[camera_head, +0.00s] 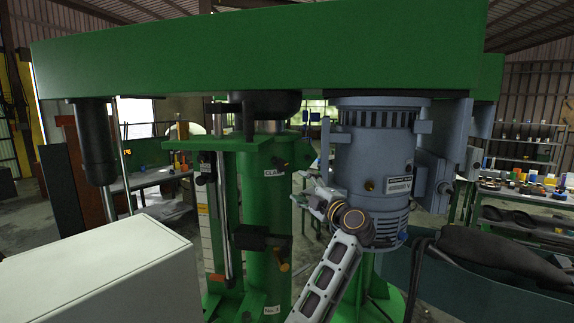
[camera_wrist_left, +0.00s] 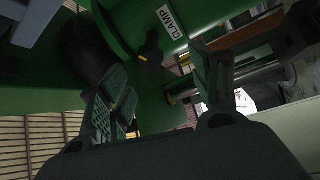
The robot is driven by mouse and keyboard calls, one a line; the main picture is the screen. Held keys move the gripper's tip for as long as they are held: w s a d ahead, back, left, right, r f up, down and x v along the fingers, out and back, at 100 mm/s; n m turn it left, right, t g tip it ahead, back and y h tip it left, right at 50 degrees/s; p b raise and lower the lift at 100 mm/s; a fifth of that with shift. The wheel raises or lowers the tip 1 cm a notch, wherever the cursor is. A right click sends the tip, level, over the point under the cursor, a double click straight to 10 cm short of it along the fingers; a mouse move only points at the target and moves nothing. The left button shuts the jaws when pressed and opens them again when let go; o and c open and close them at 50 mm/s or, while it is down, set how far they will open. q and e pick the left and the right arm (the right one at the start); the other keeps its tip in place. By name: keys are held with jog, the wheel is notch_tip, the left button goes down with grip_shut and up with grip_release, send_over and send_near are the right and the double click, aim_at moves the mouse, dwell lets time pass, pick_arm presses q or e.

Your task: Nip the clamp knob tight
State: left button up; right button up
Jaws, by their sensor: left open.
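The clamp knob (camera_head: 280,163) is a small black handle with a yellow-orange tip on the green column (camera_head: 262,215), just above a white CLAMP label (camera_head: 274,172). In the left wrist view the knob (camera_wrist_left: 149,50) stands out from the green surface beside the CLAMP label (camera_wrist_left: 171,22). My left gripper (camera_head: 300,200) is right of and below the knob in the head view, apart from it. In the wrist view its two fingers (camera_wrist_left: 160,88) are spread wide, with nothing between them, and the knob lies beyond them. My right gripper is not in view.
A grey-blue motor (camera_head: 375,155) hangs right of the column, close behind my left arm. A green beam (camera_head: 260,48) spans overhead. A black block with an orange-tipped handle (camera_head: 281,266) sits lower on the column. A pale box (camera_head: 95,270) fills the lower left.

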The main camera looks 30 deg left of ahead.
pick_arm(q)
jog(key=h, duration=0.1)
send_near(283, 166)
jog(key=v, duration=0.3)
jog(key=shift+w+a+r+n, duration=0.1)
jog(key=shift+w+r+n, duration=0.15)
jog(key=shift+n, duration=0.15)
jog(key=shift+a, duration=0.1)
jog(key=p+x, duration=0.3)
jog(key=x, duration=0.9)
jog(key=shift+a+f+p, duration=0.1)
jog(key=shift+a+p, duration=0.05)
jog(key=shift+p, duration=0.25)
jog(key=shift+w+a+f, duration=0.1)
jog(key=shift+w+a, duration=0.25)
jog(key=shift+a, duration=0.3)
jog(key=shift+c, duration=0.3)
jog(key=c, duration=0.9)
